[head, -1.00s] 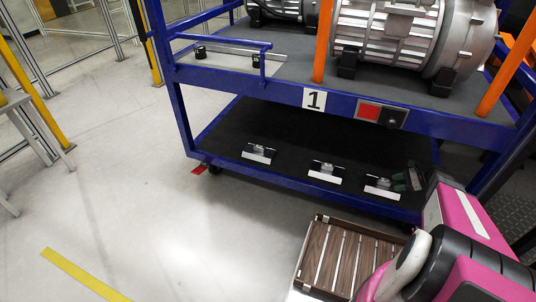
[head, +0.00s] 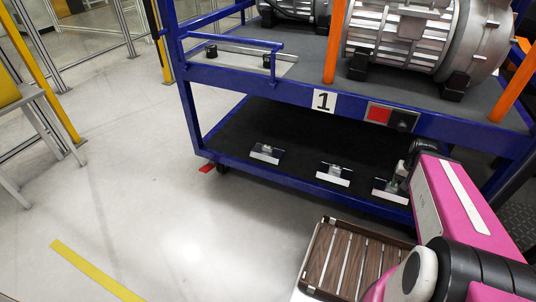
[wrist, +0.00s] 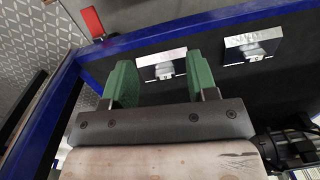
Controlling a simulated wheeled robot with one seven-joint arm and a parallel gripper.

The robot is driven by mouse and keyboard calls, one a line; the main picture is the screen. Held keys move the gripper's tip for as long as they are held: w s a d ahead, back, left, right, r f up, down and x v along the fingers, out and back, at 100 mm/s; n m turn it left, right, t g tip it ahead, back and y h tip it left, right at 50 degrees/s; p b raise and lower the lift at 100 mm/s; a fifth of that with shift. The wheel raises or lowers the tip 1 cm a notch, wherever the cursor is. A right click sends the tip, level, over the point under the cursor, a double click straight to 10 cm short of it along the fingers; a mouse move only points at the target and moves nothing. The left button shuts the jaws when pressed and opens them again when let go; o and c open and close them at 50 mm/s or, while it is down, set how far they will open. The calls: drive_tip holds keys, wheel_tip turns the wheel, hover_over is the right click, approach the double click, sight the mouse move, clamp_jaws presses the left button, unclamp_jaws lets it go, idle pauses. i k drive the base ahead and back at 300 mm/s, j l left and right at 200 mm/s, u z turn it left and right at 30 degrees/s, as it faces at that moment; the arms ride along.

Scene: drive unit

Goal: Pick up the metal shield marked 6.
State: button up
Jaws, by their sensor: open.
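Three metal shields lie in a row on the cart's dark lower shelf: a left one (head: 266,153), a middle one (head: 333,175) and a right one (head: 389,191). The number on each is too small to read in the head view. In the wrist view, one shield (wrist: 161,65) sits beyond and between the green fingertips of my gripper (wrist: 161,80). A second shield (wrist: 253,46) lies to its right. Each carries a small white label that I cannot read surely. My gripper is open and empty. In the head view my pink arm mostly hides it near the right shield.
The blue cart (head: 262,92) has an upper shelf with large motors (head: 400,40) above the shields. Its blue edge beam (wrist: 205,32) crosses the wrist view. A slatted wooden tray (head: 350,262) is at the front. The floor to the left is clear.

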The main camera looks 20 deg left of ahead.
sight(266, 152)
drive_tip(key=i+j+u, duration=0.1)
drive_tip(key=j+u, duration=0.3)
drive_tip(key=i+u, duration=0.1)
drive_tip(key=u, duration=0.5)
drive_tip(key=k+l+u, duration=0.35)
drive_tip(key=u, duration=0.15)
drive_tip(key=i+j+z, duration=0.45)
drive_tip(key=j+z, duration=0.15)
drive_tip(key=j, duration=0.4)
drive_tip(key=j+z, duration=0.3)
drive_tip(key=j, duration=0.35)
drive_tip(key=i+j, duration=0.35)
drive_tip(key=i, duration=0.1)
